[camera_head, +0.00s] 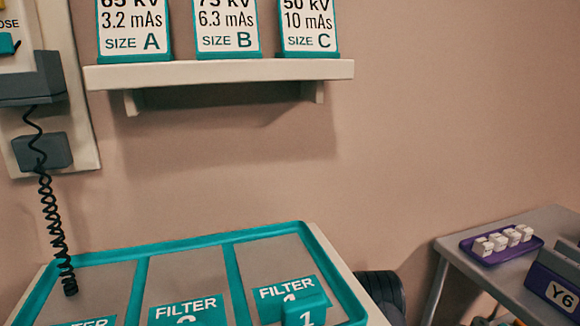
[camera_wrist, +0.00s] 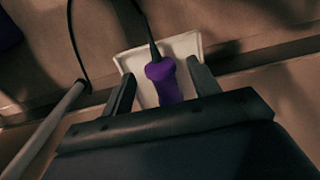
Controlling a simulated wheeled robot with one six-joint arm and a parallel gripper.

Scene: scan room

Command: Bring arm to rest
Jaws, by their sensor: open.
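My gripper (camera_wrist: 163,70) shows in the wrist view with its two dark fingers apart. Between and beyond them is a purple handle (camera_wrist: 164,82) with a dark cable running up from it, in front of a white plate (camera_wrist: 188,46). There is a gap between each finger and the handle, and I see no contact. I cannot tell how far the handle is from the fingers. My arm and gripper are not in the head view.
A teal-rimmed filter tray (camera_head: 190,243) stands at the lower left. A shelf (camera_head: 220,72) on the wall bears three exposure cards. A coiled black cord (camera_head: 47,205) hangs left. On the right, a grey table (camera_head: 470,226) bears a purple tray (camera_head: 474,256) with several white blocks.

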